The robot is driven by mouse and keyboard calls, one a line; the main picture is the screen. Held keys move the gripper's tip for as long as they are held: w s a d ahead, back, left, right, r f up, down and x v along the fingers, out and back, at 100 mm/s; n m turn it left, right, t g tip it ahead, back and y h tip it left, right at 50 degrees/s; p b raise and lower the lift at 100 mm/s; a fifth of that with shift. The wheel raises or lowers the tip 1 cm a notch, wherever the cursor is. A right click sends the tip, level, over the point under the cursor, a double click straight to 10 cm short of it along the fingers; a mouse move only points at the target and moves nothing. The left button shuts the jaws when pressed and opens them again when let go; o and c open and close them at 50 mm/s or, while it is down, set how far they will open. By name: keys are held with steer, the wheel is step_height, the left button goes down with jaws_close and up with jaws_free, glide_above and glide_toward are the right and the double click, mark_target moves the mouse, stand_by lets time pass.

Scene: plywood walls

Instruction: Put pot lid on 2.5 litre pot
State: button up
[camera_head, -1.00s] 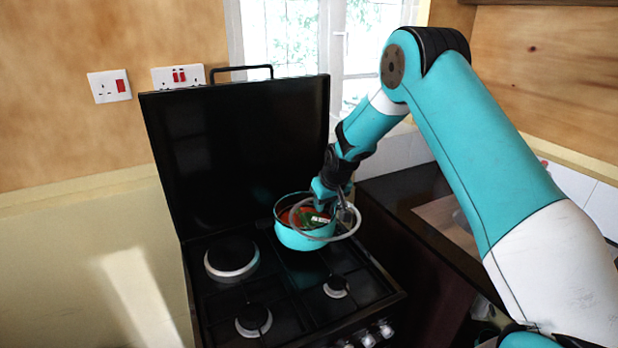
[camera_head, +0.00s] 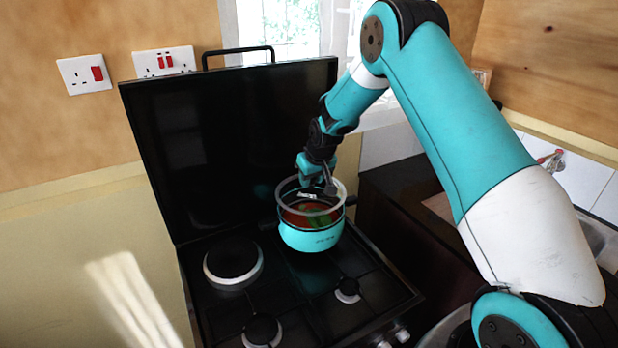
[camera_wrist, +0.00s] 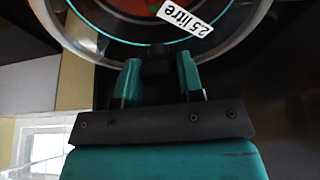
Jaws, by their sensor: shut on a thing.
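The teal pot (camera_head: 310,238) stands on the back right burner of the hob, with orange-red and green contents showing through the lid. The clear pot lid (camera_head: 344,191) has a pale grey rim and is over the pot's mouth, roughly lined up with it. I cannot tell whether its rim touches the pot. My gripper (camera_head: 318,184) is above the lid, shut on its dark knob. In the wrist view my gripper (camera_wrist: 158,72) has its two teal fingers on either side of the knob, beside the lid's rim (camera_wrist: 243,30). A white "2.5 litre" label (camera_wrist: 187,19) shows there.
The raised black hob cover (camera_head: 220,150) stands close behind the pot. The other burners, such as the back left one (camera_head: 233,262), are empty. A dark worktop (camera_head: 395,195) lies to the right.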

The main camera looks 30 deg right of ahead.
mark_target(313, 188)
steer(key=shift+s+f+b, duration=0.1)
steer(key=shift+f+b, duration=0.1)
steer(key=shift+b, duration=0.1)
steer(key=shift+f+b, duration=1.25)
steer(key=shift+f, duration=0.3)
steer(key=shift+f+b, duration=0.65)
steer(key=o, duration=1.2)
steer(key=shift+c, duration=0.2)
